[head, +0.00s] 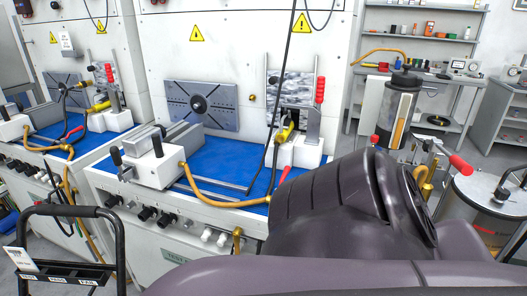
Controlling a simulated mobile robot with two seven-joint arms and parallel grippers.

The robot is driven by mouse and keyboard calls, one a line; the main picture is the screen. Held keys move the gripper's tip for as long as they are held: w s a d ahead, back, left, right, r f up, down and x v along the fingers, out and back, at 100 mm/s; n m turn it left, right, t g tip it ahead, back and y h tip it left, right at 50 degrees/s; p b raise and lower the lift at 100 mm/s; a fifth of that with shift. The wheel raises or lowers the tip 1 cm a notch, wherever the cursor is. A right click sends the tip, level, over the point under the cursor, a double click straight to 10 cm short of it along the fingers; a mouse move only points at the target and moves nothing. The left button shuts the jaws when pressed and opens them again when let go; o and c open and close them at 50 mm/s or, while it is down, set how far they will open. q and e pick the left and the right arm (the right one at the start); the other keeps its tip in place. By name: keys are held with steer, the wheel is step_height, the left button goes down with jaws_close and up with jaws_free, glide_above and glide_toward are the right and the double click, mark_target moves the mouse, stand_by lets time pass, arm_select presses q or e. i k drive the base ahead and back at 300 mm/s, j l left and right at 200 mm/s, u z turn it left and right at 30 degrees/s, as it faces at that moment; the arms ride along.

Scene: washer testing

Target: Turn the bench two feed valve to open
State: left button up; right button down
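Two test benches with blue tops show, one at the far left (50,136) and a nearer one (235,150) in the middle. I cannot read a bench number. The nearer bench has a yellow-handled fitting (285,131) and a red lever (284,175) near its right end, and a brass fitting (237,236) on its front below the hose. I cannot tell which is the feed valve. A large dark arm link of mine fills the lower right and hides part of the bench's right end. Neither gripper is in view.
A black-framed trolley (71,211) stands at the lower left. An ochre hose (215,203) crosses the nearer bench's front edge. At the right stand a metal cylinder (401,100), a red-handled lever (460,165) and a round drum (485,208). Shelves (430,38) stand behind.

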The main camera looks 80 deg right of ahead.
mark_target(288, 169)
steer(key=z, duration=2.6)
